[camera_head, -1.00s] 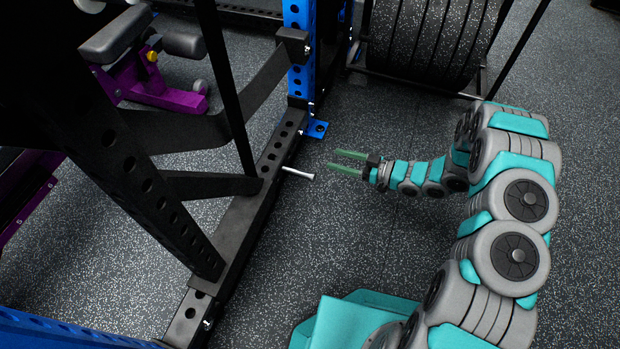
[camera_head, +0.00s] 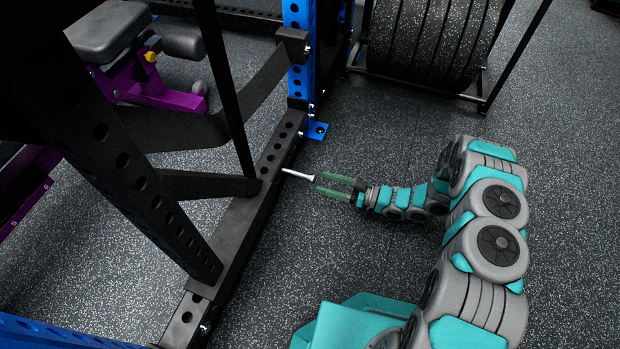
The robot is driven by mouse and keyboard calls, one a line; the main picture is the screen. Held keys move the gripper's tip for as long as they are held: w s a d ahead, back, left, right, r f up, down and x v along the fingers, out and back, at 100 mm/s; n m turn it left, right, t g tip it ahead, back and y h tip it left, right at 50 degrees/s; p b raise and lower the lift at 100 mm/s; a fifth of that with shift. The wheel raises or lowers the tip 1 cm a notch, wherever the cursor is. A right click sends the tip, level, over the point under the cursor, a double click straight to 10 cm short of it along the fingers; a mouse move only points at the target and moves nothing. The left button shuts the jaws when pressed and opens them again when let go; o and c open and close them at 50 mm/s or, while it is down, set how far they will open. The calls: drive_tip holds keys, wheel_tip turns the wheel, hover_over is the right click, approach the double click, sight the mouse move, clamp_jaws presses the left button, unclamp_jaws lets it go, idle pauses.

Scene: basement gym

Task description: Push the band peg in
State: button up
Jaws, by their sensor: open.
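The band peg (camera_head: 297,174) is a short light metal rod with a wider end. It sticks out to the right from the side of the black lower beam (camera_head: 250,207) of the rack. My gripper (camera_head: 319,183) has two green fingers and is open, pointing left at the peg. Its fingertips are close to the peg's outer end, which looks level with the gap between them. I cannot tell whether they touch. The peg's inner end is hidden at the beam.
A blue upright (camera_head: 300,60) with a foot plate stands behind the peg. Black weight plates (camera_head: 428,40) sit on a rack at the back right. A purple bench (camera_head: 150,85) is at the upper left.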

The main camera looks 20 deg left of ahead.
sight(309, 178)
drive_tip(key=shift+w+a+b, duration=0.15)
drive_tip(key=shift+a+b, duration=0.05)
drive_tip(key=shift+a, duration=1.3)
drive_tip(key=shift+w+a+b, duration=0.1)
drive_tip(key=shift+a+b, duration=0.05)
drive_tip(key=shift+a, duration=1.35)
clamp_jaws()
drive_tip(key=shift+s, duration=0.1)
